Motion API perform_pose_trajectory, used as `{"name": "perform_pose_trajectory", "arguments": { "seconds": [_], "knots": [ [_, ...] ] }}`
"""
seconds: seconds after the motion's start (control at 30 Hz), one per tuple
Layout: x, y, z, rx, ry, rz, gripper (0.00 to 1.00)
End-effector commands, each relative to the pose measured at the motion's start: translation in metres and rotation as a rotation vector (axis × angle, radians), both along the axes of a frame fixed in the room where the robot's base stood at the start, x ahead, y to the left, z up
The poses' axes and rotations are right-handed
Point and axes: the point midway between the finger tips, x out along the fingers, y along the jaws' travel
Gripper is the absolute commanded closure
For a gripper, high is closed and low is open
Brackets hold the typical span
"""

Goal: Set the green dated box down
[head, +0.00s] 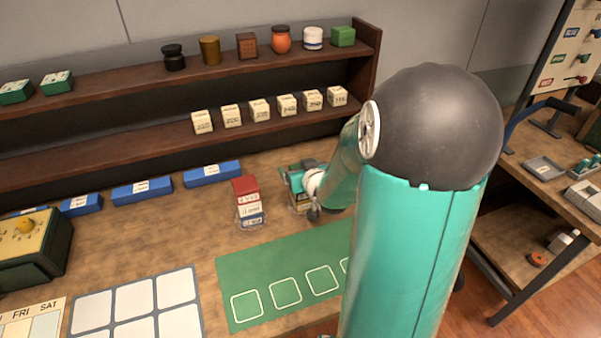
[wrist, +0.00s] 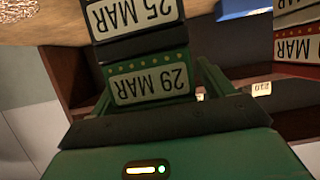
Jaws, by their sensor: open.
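The green dated box (wrist: 150,82), labelled 29 MAR, stands between the spread fingers of my gripper (wrist: 152,88) in the wrist view, which is upside down. My gripper is open around it. The green box rests on a dark box (wrist: 135,25) labelled 25 MAR, so it tops that stack. In the head view my gripper (head: 303,185) is low over the counter and hides most of this stack.
Beside my gripper, to its left in the head view, stands another stack with a red box (head: 245,187) on top. A green mat (head: 285,258) with outlined squares lies in front. Blue boxes (head: 212,174) and a shelf (head: 120,137) with cream blocks are behind.

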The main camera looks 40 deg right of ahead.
Motion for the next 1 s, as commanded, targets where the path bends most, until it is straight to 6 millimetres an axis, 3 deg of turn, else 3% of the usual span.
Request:
{"name": "perform_pose_trajectory", "arguments": {
  "seconds": [0.13, 0.37, 0.47, 1.0],
  "knots": [
    [-0.002, 0.000, 0.000, 0.000, 0.000, -0.001, 0.20],
    [-0.002, 0.000, 0.000, 0.000, 0.000, -0.001, 0.65],
    [-0.001, 0.000, 0.001, -0.001, -0.001, -0.001, 0.74],
    [0.009, 0.002, 0.013, -0.001, -0.002, -0.001, 0.74]
  ]
}}
